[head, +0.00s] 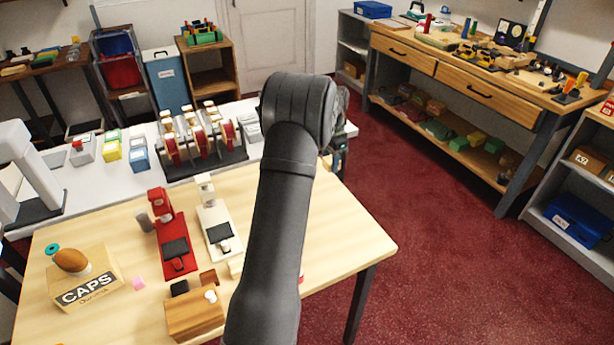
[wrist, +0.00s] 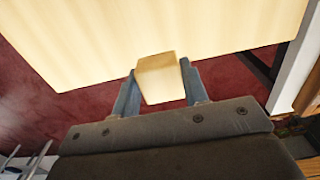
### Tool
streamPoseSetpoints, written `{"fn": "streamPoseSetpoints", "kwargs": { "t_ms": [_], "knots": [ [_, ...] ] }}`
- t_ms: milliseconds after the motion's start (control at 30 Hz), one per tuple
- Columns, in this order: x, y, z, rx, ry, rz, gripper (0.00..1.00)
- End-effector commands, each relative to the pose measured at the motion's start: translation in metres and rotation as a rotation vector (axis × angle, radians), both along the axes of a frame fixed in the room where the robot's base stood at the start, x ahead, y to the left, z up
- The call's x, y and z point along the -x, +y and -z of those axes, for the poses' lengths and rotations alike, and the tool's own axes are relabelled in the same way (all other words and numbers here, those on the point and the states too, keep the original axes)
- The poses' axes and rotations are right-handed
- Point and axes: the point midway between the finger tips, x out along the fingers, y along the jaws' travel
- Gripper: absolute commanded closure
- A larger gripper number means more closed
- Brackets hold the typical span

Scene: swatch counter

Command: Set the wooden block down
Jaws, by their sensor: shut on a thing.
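My gripper (wrist: 159,84) is shut on a pale wooden block (wrist: 162,80), one finger on each side of it, as the wrist view shows. In that view the block's far end overlaps the edge of the light wooden table (wrist: 200,22), with red floor behind the rest of it. I cannot tell how high the block is above the table. In the head view my arm hides the gripper and the held block. The table (head: 345,235) also shows there, with bare wood to the right of the arm.
A red press (head: 172,240) and a cream press (head: 214,228) stand on the table left of my arm. A CAPS box (head: 85,285), a pink piece (head: 138,283) and a brown wooden box (head: 193,316) are nearer. Red carpet (head: 430,265) lies right of the table.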

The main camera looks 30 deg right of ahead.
Motion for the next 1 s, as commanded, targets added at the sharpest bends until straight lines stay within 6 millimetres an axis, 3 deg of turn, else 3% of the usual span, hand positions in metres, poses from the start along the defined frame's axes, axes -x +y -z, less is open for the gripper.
{"fn": "streamPoseSetpoints", "kwargs": {
  "t_ms": [200,400,633,867,1000],
  "knots": [
    [-0.046,0.024,0.033,-0.001,0.001,-0.004,0.82],
    [-0.076,0.038,0.052,0.000,0.000,-0.001,0.82],
    [-0.083,0.042,0.063,-0.001,0.001,0.000,0.82],
    [-0.082,0.042,0.095,-0.001,0.002,0.000,0.82],
    [-0.082,0.042,0.096,0.000,0.000,0.000,0.82]
  ]
}}
